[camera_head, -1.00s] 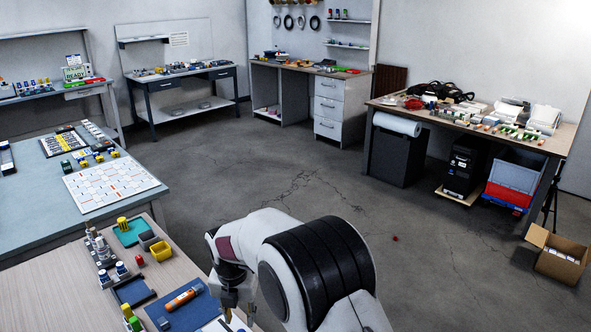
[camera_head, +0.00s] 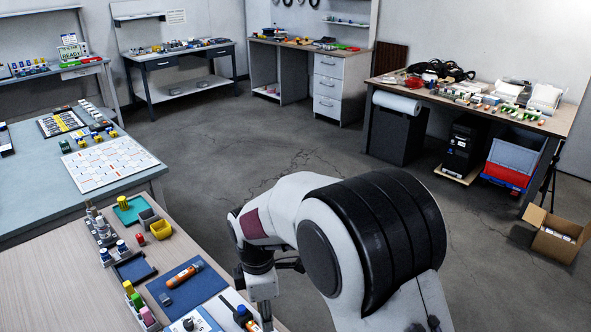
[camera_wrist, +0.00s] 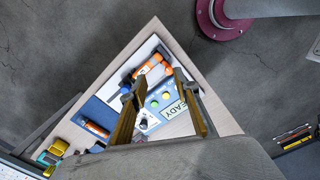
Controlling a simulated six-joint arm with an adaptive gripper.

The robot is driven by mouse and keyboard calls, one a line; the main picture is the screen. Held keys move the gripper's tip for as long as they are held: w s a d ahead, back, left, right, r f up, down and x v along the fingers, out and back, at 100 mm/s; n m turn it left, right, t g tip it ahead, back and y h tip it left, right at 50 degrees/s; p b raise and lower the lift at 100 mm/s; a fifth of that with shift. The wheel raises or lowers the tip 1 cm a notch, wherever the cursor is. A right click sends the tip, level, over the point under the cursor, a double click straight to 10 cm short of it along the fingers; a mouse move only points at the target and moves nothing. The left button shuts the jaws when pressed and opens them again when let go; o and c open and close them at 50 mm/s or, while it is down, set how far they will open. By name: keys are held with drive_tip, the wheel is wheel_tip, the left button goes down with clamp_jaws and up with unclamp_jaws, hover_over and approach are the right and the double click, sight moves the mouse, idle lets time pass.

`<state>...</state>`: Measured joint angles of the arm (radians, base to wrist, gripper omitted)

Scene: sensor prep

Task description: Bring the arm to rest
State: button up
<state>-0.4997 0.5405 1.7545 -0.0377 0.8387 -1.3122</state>
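My arm reaches over the near wooden table (camera_head: 50,275) in the head view, with its large black-banded joint filling the lower middle. My gripper (camera_wrist: 157,88) is open in the wrist view. Its two fingers stand apart with nothing held between them. Beyond and below the fingers lies a blue panel (camera_wrist: 154,110) with a knob, coloured buttons and a sign reading READY. In the head view the gripper is at the bottom, near the table's right edge, and its fingertips are hard to make out.
A blue mat (camera_head: 203,284) with an orange tool (camera_head: 185,273) lies on the table. Left of it are a dark tray (camera_head: 134,268) and small bottles. An orange tool (camera_wrist: 153,66) lies close to the fingers. Open floor (camera_head: 280,150) spreads beyond; a cardboard box (camera_head: 553,237) stands at right.

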drive_tip(key=s+d+r+m+t, duration=0.5)
drive_tip(key=s+d+r+m, duration=1.5)
drive_tip(key=s+d, duration=0.3)
drive_tip(key=shift+s+d+m, duration=0.15)
drive_tip(key=shift+d+m, duration=0.35)
